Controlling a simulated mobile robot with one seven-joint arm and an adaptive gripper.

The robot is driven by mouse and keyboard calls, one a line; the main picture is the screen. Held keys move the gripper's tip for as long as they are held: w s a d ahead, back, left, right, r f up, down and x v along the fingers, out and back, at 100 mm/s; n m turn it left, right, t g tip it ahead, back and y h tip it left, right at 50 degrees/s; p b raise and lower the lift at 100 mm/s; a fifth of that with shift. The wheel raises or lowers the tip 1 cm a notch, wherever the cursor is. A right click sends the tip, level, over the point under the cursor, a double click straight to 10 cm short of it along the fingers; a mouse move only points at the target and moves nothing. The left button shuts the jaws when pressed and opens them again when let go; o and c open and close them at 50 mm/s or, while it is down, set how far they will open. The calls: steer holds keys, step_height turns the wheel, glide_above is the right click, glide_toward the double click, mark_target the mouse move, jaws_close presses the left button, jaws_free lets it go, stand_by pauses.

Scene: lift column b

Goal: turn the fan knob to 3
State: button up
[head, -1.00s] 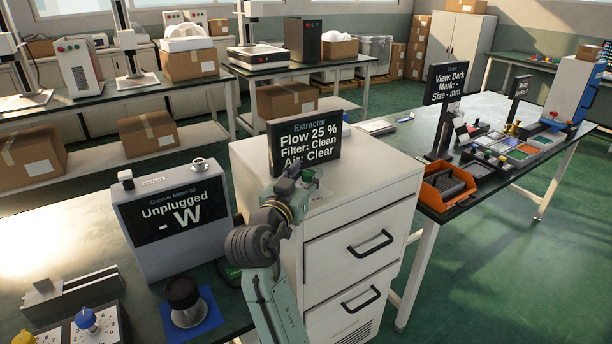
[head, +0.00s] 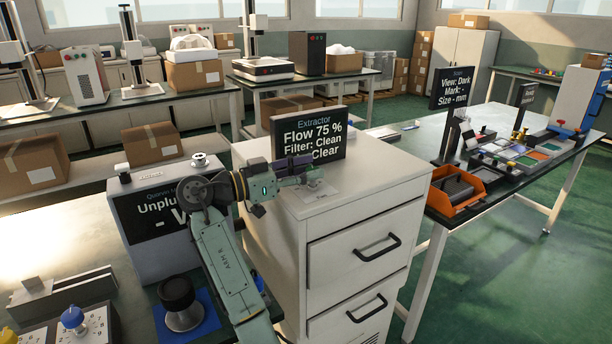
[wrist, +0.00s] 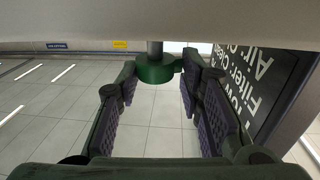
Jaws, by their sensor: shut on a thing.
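The Extractor display (head: 308,135) on the white cabinet (head: 370,205) reads Flow 75 % and Filter: Clean; its bottom line is partly covered by my arm. My gripper (head: 312,172) reaches in level from the left, just in front of this display. In the wrist view, a round green knob (wrist: 154,72) on a grey stem sits between the tips of my gripper (wrist: 158,78), which is shut on it. The knob's number marks are not readable. The display also shows at the right of the wrist view (wrist: 255,85).
A black knob on a blue pad (head: 205,305) is at the bench front. An orange tray (head: 455,205) lies on the right bench. The cabinet top's front part is clear.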

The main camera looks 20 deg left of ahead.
steer(key=shift+d+f+m+g+h, duration=0.2)
steer(key=shift+d+m+g+h, duration=0.1)
steer(key=shift+d+h, duration=0.1)
steer(key=o, duration=1)
steer(key=shift+s+r, duration=0.1)
steer(key=shift+a, duration=0.15)
steer(key=shift+s+a, duration=0.2)
steer(key=v, duration=0.6)
steer(key=shift+s+a, duration=0.25)
steer(key=shift+s, duration=0.05)
steer(key=shift+s, duration=0.1)
